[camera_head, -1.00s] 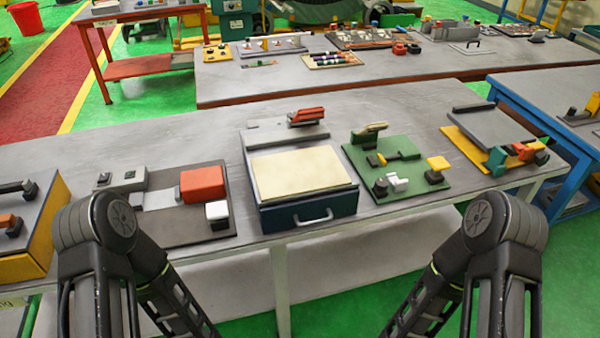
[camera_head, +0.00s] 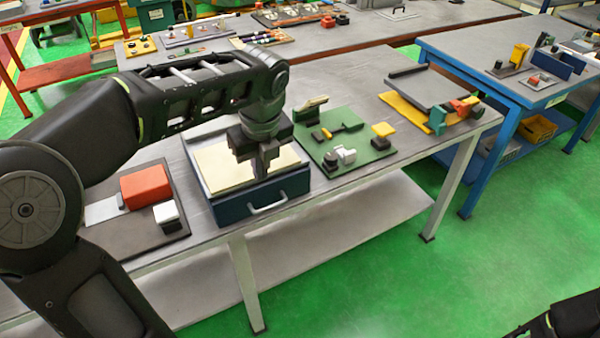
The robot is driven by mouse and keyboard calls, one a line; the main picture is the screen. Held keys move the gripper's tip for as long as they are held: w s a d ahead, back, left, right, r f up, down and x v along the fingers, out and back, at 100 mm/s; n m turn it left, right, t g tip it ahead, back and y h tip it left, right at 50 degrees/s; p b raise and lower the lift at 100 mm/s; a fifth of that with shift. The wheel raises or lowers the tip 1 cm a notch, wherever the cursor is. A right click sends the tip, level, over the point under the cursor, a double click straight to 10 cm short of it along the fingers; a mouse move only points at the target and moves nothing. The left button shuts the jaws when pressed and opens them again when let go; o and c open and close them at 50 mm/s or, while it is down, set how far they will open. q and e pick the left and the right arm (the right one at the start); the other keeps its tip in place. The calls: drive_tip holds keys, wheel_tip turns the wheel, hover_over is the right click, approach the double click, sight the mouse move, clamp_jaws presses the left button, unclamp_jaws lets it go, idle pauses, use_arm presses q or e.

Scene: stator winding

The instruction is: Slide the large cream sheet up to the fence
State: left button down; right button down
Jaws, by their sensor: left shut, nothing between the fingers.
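The large cream sheet (camera_head: 218,170) lies flat on top of a dark blue drawer unit (camera_head: 290,184) with a silver handle. My left gripper (camera_head: 261,176) points down over the sheet's right part, its fingers shut and empty. I cannot tell whether the fingertips touch the sheet.
Left of the unit is a dark plate with a red block (camera_head: 146,187) and a white block (camera_head: 166,213). To the right is a green board (camera_head: 345,140) with small fittings. Further right is a grey plate on a yellow base (camera_head: 402,112). A blue table (camera_head: 480,62) stands beyond.

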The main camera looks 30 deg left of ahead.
use_arm(q)
drive_tip(key=shift+a+r+m, duration=0.1)
drive_tip(key=shift+r+m, duration=0.3)
drive_tip(key=shift+r, duration=0.3)
drive_tip(key=shift+w+a+f+p, duration=0.55)
drive_tip(key=shift+a+f, duration=0.35)
drive_tip(key=shift+f, duration=0.75)
drive_tip(key=shift+w+a+f+p, duration=0.35)
drive_tip(key=shift+w+a+f, duration=0.45)
drive_tip(key=shift+f, duration=0.8)
drive_tip(key=shift+w+a+f+p, duration=0.5)
drive_tip(key=shift+a+f, duration=0.45)
drive_tip(key=shift+f, duration=0.7)
